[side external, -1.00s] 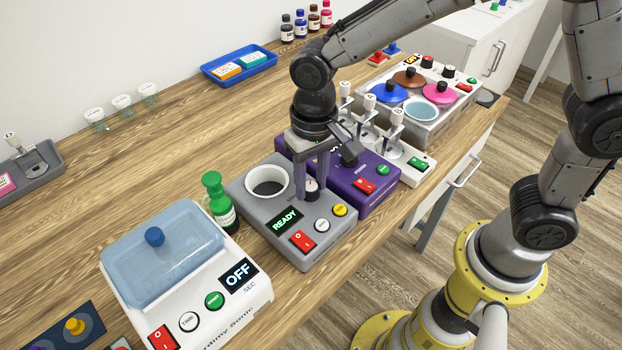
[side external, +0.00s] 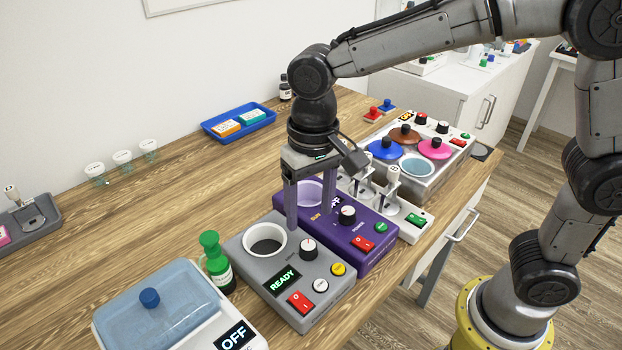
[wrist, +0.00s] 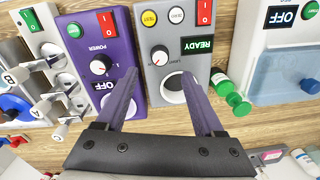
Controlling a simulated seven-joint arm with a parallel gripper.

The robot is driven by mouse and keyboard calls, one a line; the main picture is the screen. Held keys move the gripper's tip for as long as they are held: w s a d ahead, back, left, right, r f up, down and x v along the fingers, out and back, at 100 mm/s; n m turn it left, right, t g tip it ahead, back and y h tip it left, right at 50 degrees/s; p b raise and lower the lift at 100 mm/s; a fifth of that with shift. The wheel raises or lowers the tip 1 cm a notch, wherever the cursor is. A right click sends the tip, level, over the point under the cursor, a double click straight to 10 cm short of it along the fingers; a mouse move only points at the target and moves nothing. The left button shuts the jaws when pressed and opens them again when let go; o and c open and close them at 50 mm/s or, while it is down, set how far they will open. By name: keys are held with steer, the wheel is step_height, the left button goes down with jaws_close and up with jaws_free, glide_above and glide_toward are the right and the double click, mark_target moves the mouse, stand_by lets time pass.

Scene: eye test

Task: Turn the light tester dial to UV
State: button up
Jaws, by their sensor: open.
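A grey tester (side external: 318,300) has a round well, a READY display and a black knob with a white top (side external: 308,250). This knob also shows in the wrist view (wrist: 159,55), beside small print that may read LIGHT. Behind it stands a purple unit (side external: 372,234) with an OFF display and a similar dial (side external: 347,215); that dial shows in the wrist view too (wrist: 100,65). I cannot tell for certain which is the light tester dial. My gripper (side external: 311,217) is open and empty, pointing down above the two units. Neither dial is between the fingers. No UV mark is legible.
A green bottle (side external: 216,262) stands close left of the grey tester. A white device with a blue lid (side external: 150,310) is at front left. A white stand (side external: 412,222) with several upright handles is close behind the purple unit.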

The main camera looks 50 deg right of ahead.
step_height(320, 180, up, 6)
steer(key=shift+d, duration=0.1)
stand_by(0.4)
steer(key=s+d+r+m+t, duration=0.25)
steer(key=s+d+r, duration=0.25)
steer(key=s+d, duration=0.5)
steer(key=s+d+f+n+t, duration=0.3)
steer(key=s+d+f+n, duration=0.1)
steer(key=s+d+f, duration=0.2)
steer(key=shift+d+f+n, duration=0.35)
steer(key=shift+d+f, duration=0.05)
steer(key=shift+f, duration=0.05)
